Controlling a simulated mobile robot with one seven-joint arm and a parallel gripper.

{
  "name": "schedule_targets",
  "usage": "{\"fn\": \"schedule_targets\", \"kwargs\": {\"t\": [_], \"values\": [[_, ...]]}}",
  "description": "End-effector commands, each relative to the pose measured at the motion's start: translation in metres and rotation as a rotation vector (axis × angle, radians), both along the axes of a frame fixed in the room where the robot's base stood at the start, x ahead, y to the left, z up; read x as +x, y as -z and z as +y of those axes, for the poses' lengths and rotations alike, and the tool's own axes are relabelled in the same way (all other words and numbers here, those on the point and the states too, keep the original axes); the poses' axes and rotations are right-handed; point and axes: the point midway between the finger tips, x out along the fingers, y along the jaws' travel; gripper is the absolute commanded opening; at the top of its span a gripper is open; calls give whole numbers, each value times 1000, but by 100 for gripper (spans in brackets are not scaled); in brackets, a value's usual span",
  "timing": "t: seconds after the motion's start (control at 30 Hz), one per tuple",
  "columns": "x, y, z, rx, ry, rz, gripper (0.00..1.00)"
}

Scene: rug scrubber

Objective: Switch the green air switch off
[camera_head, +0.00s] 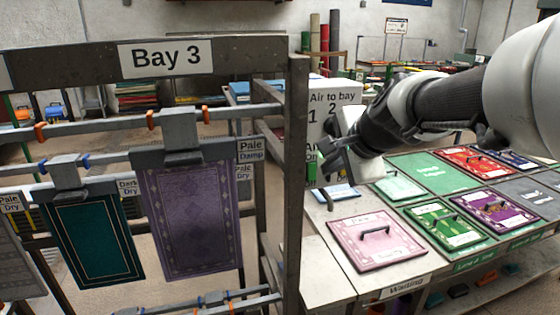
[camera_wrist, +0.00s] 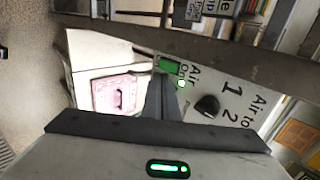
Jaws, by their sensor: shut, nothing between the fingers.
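The green air switch (camera_wrist: 169,65) shows in the wrist view on a white panel (camera_wrist: 235,92), beside the printed words "Air On".
A black knob (camera_wrist: 207,106) sits on the panel between the switch and the "1 2" marks. A table with a pink rug sample (camera_head: 378,240) and several others stands at right. The Bay 3 rack (camera_head: 165,57) with hanging rugs is at left, its post (camera_head: 293,180) near my gripper.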

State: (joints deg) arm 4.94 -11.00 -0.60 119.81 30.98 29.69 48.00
Motion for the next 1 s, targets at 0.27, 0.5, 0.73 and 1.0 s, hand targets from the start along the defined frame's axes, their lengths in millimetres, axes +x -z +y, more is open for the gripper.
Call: {"fn": "schedule_targets", "kwargs": {"t": [0.27, 0.5, 0.73, 1.0], "values": [[-34, -38, -10, 1, 2, 1, 0], [-43, -47, -12, 0, 1, 5, 0], [-43, -46, -12, 0, 1, 6, 0], [-25, -50, -12, -13, 2, 22, 0]]}}
